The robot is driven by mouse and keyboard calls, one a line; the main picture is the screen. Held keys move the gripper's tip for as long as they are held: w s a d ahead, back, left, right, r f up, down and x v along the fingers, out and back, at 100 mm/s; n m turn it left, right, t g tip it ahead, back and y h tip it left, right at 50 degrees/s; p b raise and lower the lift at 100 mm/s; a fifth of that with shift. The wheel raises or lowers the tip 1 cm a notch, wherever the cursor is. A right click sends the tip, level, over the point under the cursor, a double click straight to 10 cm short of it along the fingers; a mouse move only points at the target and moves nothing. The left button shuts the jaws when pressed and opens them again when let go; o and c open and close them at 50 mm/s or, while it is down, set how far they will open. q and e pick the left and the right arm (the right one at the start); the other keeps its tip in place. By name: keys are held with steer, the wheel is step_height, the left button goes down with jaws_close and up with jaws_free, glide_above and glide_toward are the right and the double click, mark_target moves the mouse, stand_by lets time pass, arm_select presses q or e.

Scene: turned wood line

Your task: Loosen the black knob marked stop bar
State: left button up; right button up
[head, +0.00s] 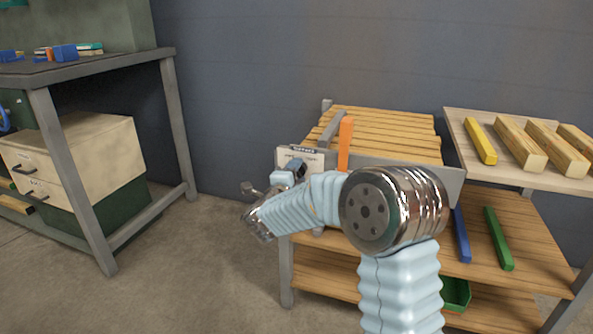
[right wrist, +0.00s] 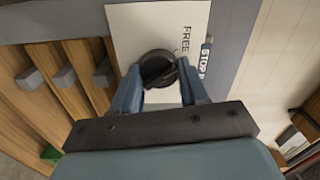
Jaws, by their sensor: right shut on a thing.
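In the head view the right gripper (head: 284,178) is at the front left of the slatted bench, before the white plate (head: 300,156); the knob itself is hard to make out there behind the gripper. My left gripper is not in view.
An orange bar (head: 345,143) stands at the slatted bench top (head: 385,122). A side table (head: 456,125) at right holds a yellow bar and wooden blocks. Blue and green bars lie on the shelf below. A grey workbench (head: 95,68) stands left, with open floor between.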

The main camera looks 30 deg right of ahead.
steer(key=shift+n+p, duration=0.4)
steer(key=shift+n, duration=0.7)
steer(key=o, duration=1.1)
steer(key=shift+c, duration=0.2)
steer(key=v, duration=1.3)
steer(key=shift+s+a, duration=0.25)
steer(key=shift+s, duration=0.05)
steer(key=shift+w+f, duration=0.1)
